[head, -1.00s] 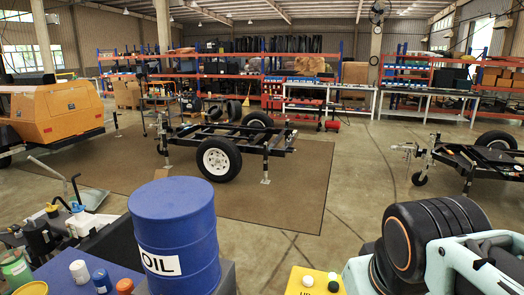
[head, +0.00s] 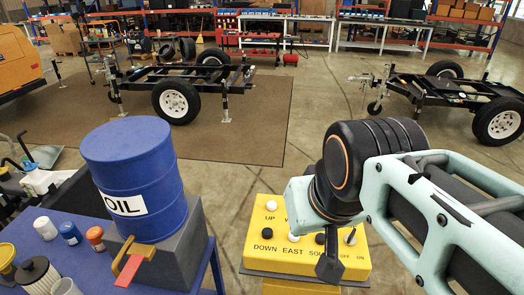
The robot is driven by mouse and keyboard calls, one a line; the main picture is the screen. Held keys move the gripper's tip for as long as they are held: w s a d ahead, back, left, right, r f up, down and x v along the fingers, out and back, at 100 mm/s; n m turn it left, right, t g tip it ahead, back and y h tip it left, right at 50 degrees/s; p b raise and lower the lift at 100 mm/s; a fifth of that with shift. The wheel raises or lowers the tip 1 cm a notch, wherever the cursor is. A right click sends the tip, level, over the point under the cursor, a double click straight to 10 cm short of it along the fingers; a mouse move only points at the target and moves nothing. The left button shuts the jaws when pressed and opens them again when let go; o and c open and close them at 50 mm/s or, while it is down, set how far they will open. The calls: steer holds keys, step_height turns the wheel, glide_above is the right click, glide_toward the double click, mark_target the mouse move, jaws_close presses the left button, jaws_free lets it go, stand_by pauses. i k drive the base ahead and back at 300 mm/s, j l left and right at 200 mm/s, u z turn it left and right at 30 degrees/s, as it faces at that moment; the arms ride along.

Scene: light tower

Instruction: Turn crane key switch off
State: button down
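The yellow crane control box (head: 290,268) stands at the bottom centre of the head view, with white and black buttons marked UP, DOWN, EAST and a partly covered SOUTH. A small silver key switch (head: 351,237) is at its right end, above the OFF and ON marks. Its exact turn is too small to tell. My arm reaches in from the right over the box and hides part of its top. My gripper (head: 330,266) shows as a dark shape in front of the box, left of and below the switch. Its fingers cannot be made out, nor whether it touches the box.
A blue oil drum (head: 135,180) stands on a grey block left of the box. Small bottles (head: 70,233) and a red-tipped tool (head: 128,268) are nearby. Black trailer frames (head: 185,78) stand farther back. Open floor (head: 265,190) lies between drum and box.

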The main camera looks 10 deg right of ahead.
mark_target(349, 240)
steer(key=z, duration=0.85)
steer(key=l+u, duration=0.25)
steer(key=i+z, duration=0.1)
steer(key=z, duration=0.2)
steer(key=u, duration=0.3)
